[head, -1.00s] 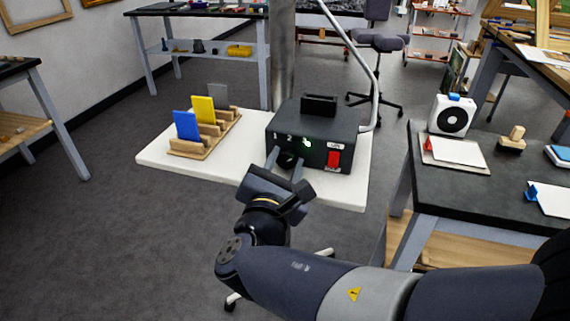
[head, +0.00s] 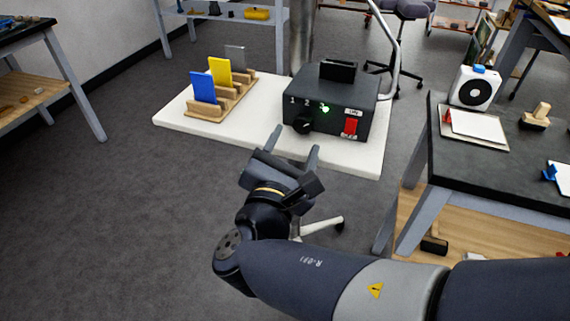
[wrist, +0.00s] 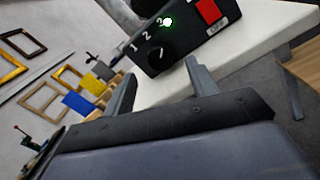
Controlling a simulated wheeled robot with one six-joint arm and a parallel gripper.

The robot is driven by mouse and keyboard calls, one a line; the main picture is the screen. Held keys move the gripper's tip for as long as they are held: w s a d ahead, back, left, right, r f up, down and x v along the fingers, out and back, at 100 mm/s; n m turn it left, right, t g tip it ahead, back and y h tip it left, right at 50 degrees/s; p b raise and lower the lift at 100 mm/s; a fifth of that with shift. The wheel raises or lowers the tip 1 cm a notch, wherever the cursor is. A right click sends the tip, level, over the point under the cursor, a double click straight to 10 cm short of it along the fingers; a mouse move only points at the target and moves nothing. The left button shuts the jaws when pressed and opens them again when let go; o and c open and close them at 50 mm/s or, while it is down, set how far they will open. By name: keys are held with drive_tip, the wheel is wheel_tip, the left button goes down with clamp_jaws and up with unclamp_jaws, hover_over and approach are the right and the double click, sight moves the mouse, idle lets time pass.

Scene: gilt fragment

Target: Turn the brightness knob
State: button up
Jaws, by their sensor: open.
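The brightness knob (head: 303,125) is a round black dial on the front of a black box (head: 362,107). The numbers 1, 2 and 3 are printed above it, and a green light (head: 325,108) glows at the 3. The knob also shows in the wrist view (wrist: 158,51), beyond the fingertips. My gripper (head: 295,143) is open and empty, in front of and below the knob, apart from it. In the wrist view its two fingers (wrist: 158,75) stand wide apart with the knob seen between them.
The box stands on a white tabletop (head: 175,117). A red switch (head: 351,127) is right of the knob. A wooden rack (head: 215,110) holding blue, yellow and grey plates is at left. A dark workbench (head: 450,160) stands at right. Open floor lies at left.

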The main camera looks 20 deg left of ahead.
sight(302, 124)
drive_tip(key=shift+s+f, duration=0.1)
drive_tip(key=shift+s, duration=2.8)
drive_tip(key=shift+w, duration=0.15)
drive_tip(key=shift+w+d+r, duration=0.1)
drive_tip(key=shift+w, duration=2.55)
drive_tip(key=shift+w+r, duration=0.1)
drive_tip(key=shift+w, duration=2.55)
drive_tip(key=shift+s, duration=0.15)
drive_tip(key=s, duration=1.1)
drive_tip(key=w, duration=1.1)
drive_tip(key=shift+w+r, duration=0.1)
drive_tip(key=shift+w, duration=0.15)
drive_tip(key=shift+s+r+n+p, duration=0.1)
drive_tip(key=shift+r+n+p, duration=0.05)
drive_tip(key=shift+n+p, duration=0.8)
drive_tip(key=n+p, duration=0.4)
drive_tip(key=p, duration=0.2)
drive_tip(key=s, duration=1)
drive_tip(key=shift+f, duration=0.2)
